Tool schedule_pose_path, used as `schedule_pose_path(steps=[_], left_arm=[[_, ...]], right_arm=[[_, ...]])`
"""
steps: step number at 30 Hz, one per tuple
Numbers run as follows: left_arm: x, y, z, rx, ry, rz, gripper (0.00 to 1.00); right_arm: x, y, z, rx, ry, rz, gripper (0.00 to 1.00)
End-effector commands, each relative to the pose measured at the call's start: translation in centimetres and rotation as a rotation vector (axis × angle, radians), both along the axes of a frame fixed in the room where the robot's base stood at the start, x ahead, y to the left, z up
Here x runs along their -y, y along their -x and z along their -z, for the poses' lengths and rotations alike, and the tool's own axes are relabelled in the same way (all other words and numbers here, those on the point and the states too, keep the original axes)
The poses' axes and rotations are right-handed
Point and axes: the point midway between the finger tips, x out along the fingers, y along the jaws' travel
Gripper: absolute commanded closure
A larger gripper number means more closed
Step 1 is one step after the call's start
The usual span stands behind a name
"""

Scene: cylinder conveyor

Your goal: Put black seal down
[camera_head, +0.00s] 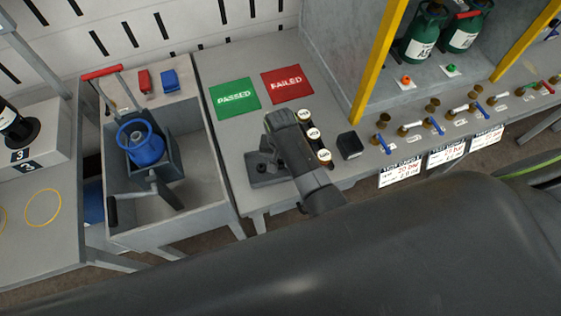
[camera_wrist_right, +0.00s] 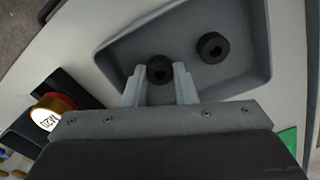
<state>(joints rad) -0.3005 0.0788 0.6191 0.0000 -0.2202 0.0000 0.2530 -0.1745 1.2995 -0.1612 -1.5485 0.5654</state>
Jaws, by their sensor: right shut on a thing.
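My right gripper (camera_wrist_right: 158,82) is shut on a black seal (camera_wrist_right: 160,68), a small ring held between its two fingertips in the right wrist view. The seal is over or in a grey tray (camera_wrist_right: 122,52); I cannot tell whether it touches the tray floor. A second black seal (camera_wrist_right: 212,47) lies in the same tray. In the head view, my right arm comes down over the grey bench and hides most of the fingertips and the held seal. The tray (camera_head: 254,178) shows beside the arm there. My left gripper is not in view.
Several white-capped cylinders (camera_head: 314,134) stand in a dark rack right of my arm. The rack shows in the wrist view with a gold cap (camera_wrist_right: 50,112).

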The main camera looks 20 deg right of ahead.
Motion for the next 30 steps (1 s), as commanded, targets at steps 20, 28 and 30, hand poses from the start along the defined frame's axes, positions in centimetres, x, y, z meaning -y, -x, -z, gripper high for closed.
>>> schedule_pose_path(steps=[20, 28, 30], left_arm=[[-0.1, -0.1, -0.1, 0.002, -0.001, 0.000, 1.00], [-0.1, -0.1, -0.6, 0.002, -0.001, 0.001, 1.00], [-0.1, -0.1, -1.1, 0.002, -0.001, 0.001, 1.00]], right_arm=[[0.0, 0.0, 0.2, 0.000, 0.000, 0.000, 0.53], [0.0, 0.0, -0.6, 0.000, 0.000, 0.000, 0.53], [0.0, 0.0, -1.0, 0.000, 0.000, 0.000, 0.53]])
